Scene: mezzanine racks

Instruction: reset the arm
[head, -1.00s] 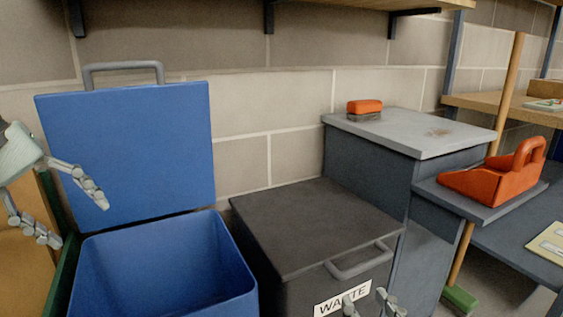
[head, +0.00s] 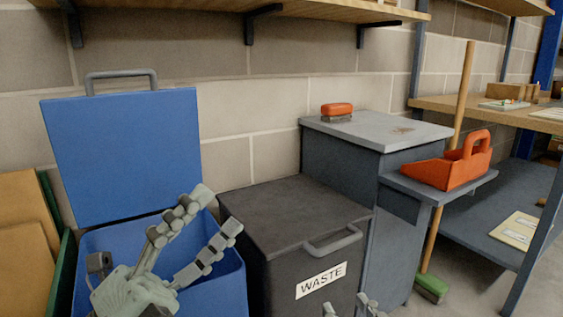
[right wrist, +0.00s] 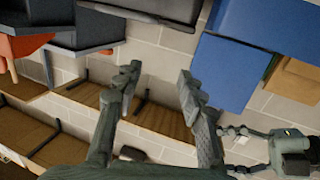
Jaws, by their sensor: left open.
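My left gripper (head: 216,210) is in front of the open blue bin (head: 235,290) in the head view. Its fingers are apart, point up and right, and hold nothing. Its wrist covers part of the bin's opening. My right gripper (head: 348,308) shows only as fingertips at the bottom edge, in front of the dark waste bin (head: 285,225). In the right wrist view the right gripper (right wrist: 160,78) has its two fingers wide apart with nothing between them. The left gripper (right wrist: 235,132) also shows there, at the right.
The blue lid (head: 125,155) stands raised against the wall. A grey cabinet (head: 340,165) holds an orange-topped brush (head: 337,109). An orange dustpan (head: 445,168) sits on a side ledge by a wooden pole. A rack (head: 490,235) stands at the right, cardboard (head: 22,235) at the left.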

